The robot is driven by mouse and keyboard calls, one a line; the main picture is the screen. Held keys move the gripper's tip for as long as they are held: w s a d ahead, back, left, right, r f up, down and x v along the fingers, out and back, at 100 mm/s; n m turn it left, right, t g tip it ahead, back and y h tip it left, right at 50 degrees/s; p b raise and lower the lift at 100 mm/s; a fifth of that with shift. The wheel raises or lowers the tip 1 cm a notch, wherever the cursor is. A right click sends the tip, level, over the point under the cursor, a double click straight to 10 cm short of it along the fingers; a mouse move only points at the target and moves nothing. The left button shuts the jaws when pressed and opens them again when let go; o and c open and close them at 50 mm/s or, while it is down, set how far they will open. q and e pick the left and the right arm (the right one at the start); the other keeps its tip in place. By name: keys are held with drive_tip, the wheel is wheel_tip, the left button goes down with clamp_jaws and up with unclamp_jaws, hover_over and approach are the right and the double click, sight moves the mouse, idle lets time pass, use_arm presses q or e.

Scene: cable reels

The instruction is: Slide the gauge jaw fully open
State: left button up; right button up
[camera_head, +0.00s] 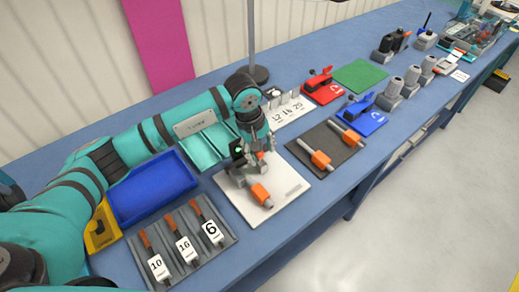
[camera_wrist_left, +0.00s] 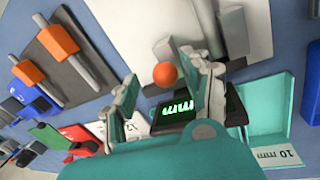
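The gauge (camera_head: 236,172) stands on a white board (camera_head: 285,193) in the middle of the bench. In the left wrist view its dark body has a lit green display (camera_wrist_left: 178,108). A round orange knob (camera_wrist_left: 165,74) shows near it. My left gripper (camera_head: 263,148) is above the gauge, pointing down. In the left wrist view its two fingers (camera_wrist_left: 160,70) are apart, with the orange knob between them. I cannot tell whether a finger touches the knob. The jaw's position is largely hidden by the gripper. My right gripper is not in view.
An orange piece with a grey end (camera_head: 262,195) lies on the white board's front. A blue tray (camera_head: 150,190) and a grey tray (camera_head: 205,235) with labelled tools are left. A dark mat (camera_head: 335,150) with two orange-and-grey pieces, and red (camera_head: 322,87) and blue (camera_head: 362,115) fixtures are right.

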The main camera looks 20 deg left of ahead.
use_arm(q)
drive_tip(key=shift+r, duration=0.1)
wheel_tip(320, 180, up, 12)
drive_tip(key=s+a, duration=0.1)
drive_tip(key=shift+s+a+f, duration=0.2)
drive_tip(key=shift+s+a, duration=0.05)
drive_tip(key=shift+a, duration=0.15)
idle(0.4)
